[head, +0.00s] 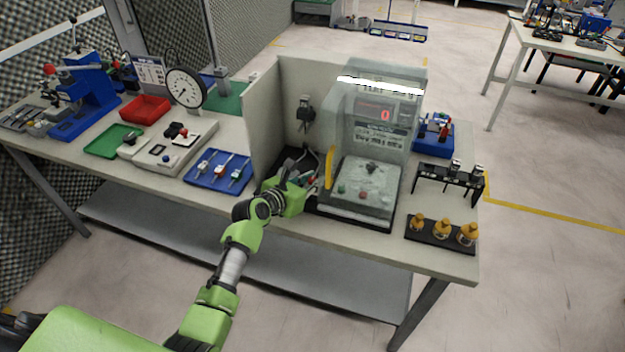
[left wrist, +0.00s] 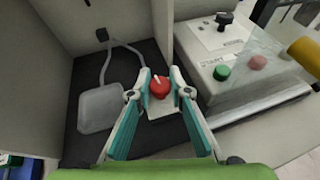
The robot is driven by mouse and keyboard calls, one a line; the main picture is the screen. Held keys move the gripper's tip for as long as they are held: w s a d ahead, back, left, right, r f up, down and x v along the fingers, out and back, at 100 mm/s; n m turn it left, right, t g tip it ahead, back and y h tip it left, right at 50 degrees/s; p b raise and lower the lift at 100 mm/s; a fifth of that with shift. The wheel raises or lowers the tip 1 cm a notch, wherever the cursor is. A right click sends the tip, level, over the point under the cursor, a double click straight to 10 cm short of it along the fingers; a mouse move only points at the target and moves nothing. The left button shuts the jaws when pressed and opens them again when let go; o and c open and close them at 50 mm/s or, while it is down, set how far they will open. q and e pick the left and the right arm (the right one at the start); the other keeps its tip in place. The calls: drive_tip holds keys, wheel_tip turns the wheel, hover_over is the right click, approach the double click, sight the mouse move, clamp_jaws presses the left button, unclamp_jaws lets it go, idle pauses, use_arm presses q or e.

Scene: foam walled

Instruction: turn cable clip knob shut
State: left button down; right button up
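A red round knob (left wrist: 160,87) with a white pointer mark sits on a small pale plate (left wrist: 166,106) in the left wrist view. The mark points to the upper left. The plate lies on a dark mat (left wrist: 120,60) in a walled corner. My left gripper (left wrist: 160,84) reaches down with one finger on each side of the knob. The fingers are apart, and narrow gaps seem to show beside the knob. In the head view my left gripper (head: 308,178) is inside the walled bay, mostly hiding the knob. My right gripper is not in view.
Pale walls (head: 278,110) stand left and behind. A grey box (left wrist: 100,108) with a cable lies left of the knob. A control box (left wrist: 225,70) with green and red buttons stands close on the right, with a clear guard and a yellow bar (head: 330,166).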

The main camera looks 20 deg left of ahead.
use_arm(q)
drive_tip(key=shift+m+h, duration=0.4)
drive_tip(key=m+h+b, duration=0.1)
drive_tip(key=m+g+h+b, duration=0.1)
drive_tip(key=shift+w+a+f+m+g+h+b, duration=0.1)
drive_tip(key=shift+f+m+g+h+b, duration=0.05)
drive_tip(key=shift+m+g+h+b, duration=1.85)
drive_tip(key=shift+m+b, duration=0.15)
drive_tip(key=shift+m, duration=0.15)
drive_tip(key=c, duration=2.2)
unclamp_jaws()
drive_tip(key=shift+o, duration=0.2)
